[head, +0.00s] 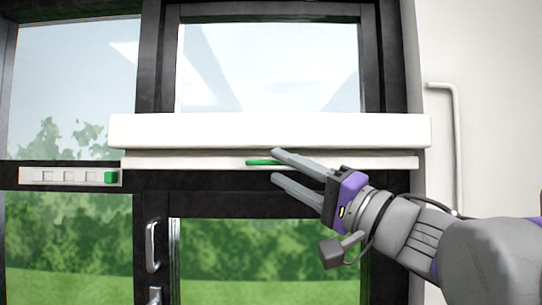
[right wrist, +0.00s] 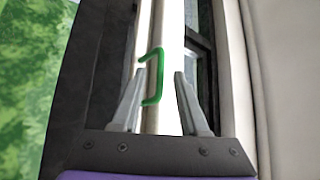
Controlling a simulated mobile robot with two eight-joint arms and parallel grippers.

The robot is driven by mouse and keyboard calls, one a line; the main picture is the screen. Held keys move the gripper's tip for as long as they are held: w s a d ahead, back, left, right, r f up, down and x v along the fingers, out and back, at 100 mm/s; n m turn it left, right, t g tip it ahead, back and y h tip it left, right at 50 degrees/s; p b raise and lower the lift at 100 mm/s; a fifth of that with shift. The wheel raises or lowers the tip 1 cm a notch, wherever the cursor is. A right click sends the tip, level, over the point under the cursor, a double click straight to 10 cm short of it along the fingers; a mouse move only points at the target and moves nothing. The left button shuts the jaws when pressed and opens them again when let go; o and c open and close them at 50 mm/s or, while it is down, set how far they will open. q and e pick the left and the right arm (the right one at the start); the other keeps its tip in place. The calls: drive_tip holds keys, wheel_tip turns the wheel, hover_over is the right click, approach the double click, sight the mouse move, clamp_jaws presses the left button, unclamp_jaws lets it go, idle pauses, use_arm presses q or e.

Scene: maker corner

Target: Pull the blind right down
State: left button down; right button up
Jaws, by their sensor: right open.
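The blind is rolled up in a long white housing (head: 270,131) across the window. Its white bottom bar (head: 370,162) shows just below the housing. A green pull handle (head: 260,162) is fixed to the bar. My right gripper (head: 274,166) is open near the handle's right end, its fingers pointing left. In the right wrist view the green handle (right wrist: 158,76) stands ahead, between and beyond the open fingertips (right wrist: 158,75). I see no grip on it. My left gripper is not in view.
A white strip with a green block (head: 110,177) sits on the dark frame at left. A door handle (head: 151,246) is below the blind. A pale pipe-like rail (head: 457,140) runs down the right wall. The glass below the bar is clear.

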sight(274, 164)
drive_tip(key=shift+p+x, duration=0.35)
drive_tip(key=shift+x, duration=1.45)
drive_tip(key=shift+s, duration=0.1)
clamp_jaws()
